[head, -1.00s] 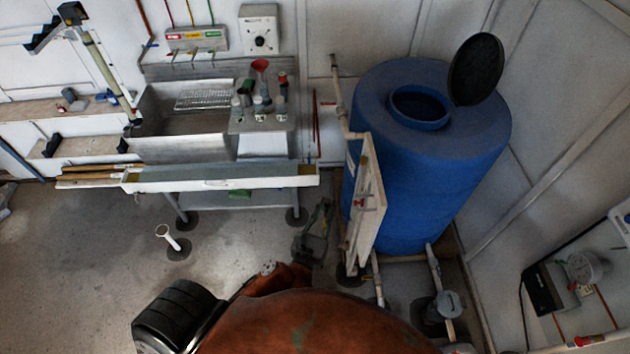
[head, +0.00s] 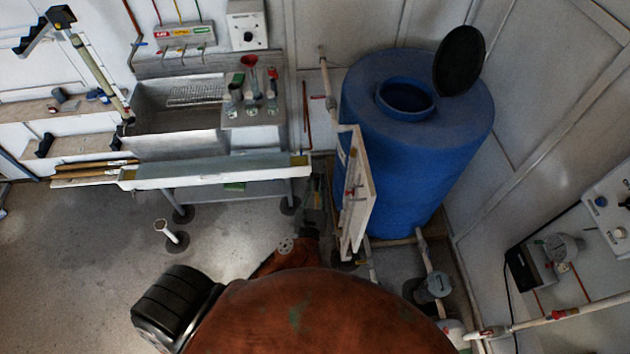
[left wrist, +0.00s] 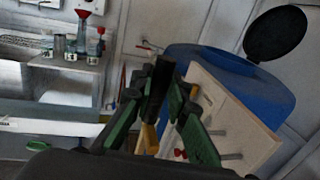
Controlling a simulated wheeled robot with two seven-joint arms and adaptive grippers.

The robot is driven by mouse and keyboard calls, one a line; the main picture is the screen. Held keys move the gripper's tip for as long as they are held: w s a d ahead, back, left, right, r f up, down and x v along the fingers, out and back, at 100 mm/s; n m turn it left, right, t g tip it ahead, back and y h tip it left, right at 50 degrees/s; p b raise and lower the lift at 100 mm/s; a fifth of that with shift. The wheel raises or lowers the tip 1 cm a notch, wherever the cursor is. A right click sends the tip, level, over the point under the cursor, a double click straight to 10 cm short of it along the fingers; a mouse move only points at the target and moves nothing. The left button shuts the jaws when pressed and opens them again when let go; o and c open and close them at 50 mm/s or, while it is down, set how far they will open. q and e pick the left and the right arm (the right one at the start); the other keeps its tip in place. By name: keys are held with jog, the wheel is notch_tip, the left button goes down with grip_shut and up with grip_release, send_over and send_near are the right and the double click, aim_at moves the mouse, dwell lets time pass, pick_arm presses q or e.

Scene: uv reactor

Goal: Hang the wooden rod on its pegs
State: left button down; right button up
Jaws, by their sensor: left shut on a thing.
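My left gripper (head: 316,192) is left of the pale board beside the blue tank; its two green-padded fingers (left wrist: 157,112) show large in the left wrist view. They are closed on a slim piece with a dark upper part and a yellow-tan lower part (left wrist: 150,139), seemingly the wooden rod. Most of it is hidden by the fingers. The pale board (head: 357,200) stands upright in front of the tank; in the left wrist view its face (left wrist: 232,110) carries metal pegs (left wrist: 230,156) and red knobs (left wrist: 180,154). The held piece appears apart from the pegs. My right gripper is not seen.
The blue tank (head: 420,160) has an open black lid (head: 458,61). A steel sink (head: 170,115) with bottles and a long white trough (head: 215,172) lie to the left. Several tan rods (head: 95,168) lie by the trough. Pipes run along the floor at right.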

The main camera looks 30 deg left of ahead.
pick_arm(q)
jog(key=w+d+f+b, duration=0.2)
jog(key=w+d, duration=0.5)
jog(key=d, duration=0.4)
jog(key=shift+w+f+b, duration=0.3)
jog(key=shift+f+b, duration=0.05)
jog(key=shift+b, duration=0.3)
dwell(0.4)
jog(key=shift+d, duration=0.15)
jog(key=c, duration=1.8)
grip_release()
